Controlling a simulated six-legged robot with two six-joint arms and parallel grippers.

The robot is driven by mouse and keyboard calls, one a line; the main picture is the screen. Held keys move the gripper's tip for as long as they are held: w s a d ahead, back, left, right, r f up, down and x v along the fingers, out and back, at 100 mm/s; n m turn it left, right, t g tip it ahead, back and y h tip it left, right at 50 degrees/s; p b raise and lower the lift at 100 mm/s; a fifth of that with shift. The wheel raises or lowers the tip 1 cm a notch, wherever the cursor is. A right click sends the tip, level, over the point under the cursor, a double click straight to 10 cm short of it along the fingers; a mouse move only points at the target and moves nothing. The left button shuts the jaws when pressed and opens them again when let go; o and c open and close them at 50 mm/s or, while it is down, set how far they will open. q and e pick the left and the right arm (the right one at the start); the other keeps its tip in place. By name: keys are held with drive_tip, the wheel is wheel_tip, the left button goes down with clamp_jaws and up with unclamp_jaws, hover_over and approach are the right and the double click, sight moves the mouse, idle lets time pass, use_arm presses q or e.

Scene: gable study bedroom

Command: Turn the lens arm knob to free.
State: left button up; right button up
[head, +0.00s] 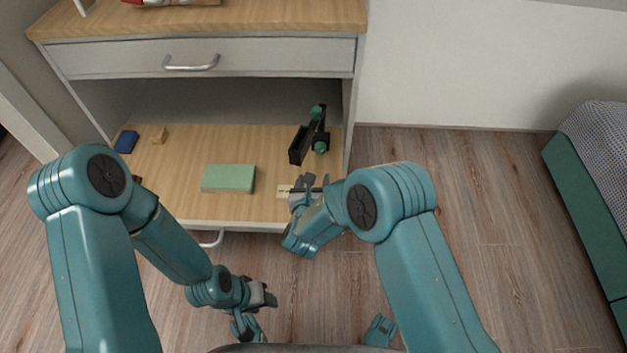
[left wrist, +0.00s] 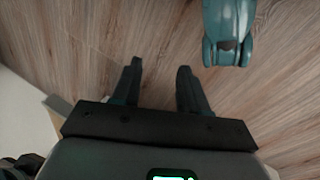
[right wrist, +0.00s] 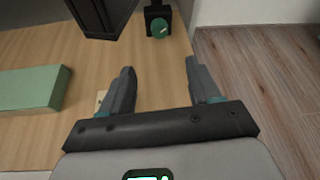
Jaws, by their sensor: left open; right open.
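A black device with green knobs (head: 316,138) stands at the right end of the wooden shelf in the head view. One green knob (right wrist: 160,27) on a black part shows at the top of the right wrist view, with a dark block to its left. I cannot read any knob marking. My right gripper (head: 306,184) is open and empty at the shelf's front, short of the device; its fingers (right wrist: 160,68) point toward the knob without touching it. My left gripper (head: 270,298) is open and empty over the floor, low in front of the cabinet.
A green block (head: 229,178) lies mid-shelf, with a blue block (head: 126,142) and a small yellow block (head: 159,135) at the left. A pale label (head: 283,191) lies by the right gripper. The drawer (head: 260,58) overhangs the shelf. The cabinet side wall stands close right of the device.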

sight(320, 151)
drive_tip(key=shift+d+m+y, duration=0.7)
drive_tip(key=shift+d+m, duration=0.3)
drive_tip(key=shift+d, duration=0.05)
drive_tip(key=shift+d+m, duration=0.3)
drive_tip(key=shift+w+y+b, duration=0.15)
drive_tip(key=shift+y+b, duration=0.15)
drive_tip(key=shift+y, duration=0.2)
drive_tip(key=b+x, duration=0.5)
drive_tip(key=x, duration=0.9)
drive_tip(key=shift+w+f, duration=0.2)
drive_tip(key=shift+f, duration=0.05)
use_arm(q)
drive_tip(key=w+f+t, duration=0.1)
drive_tip(key=w+f, duration=0.3)
drive_tip(key=f, duration=0.2)
drive_tip(key=shift+w+a+f+t+b, duration=0.25)
drive_tip(key=shift+w+a+t+b, duration=0.15)
drive_tip(key=shift+a+b, duration=0.05)
use_arm(e)
drive_tip(key=shift+w+f, duration=0.1)
drive_tip(key=shift+w, duration=0.55)
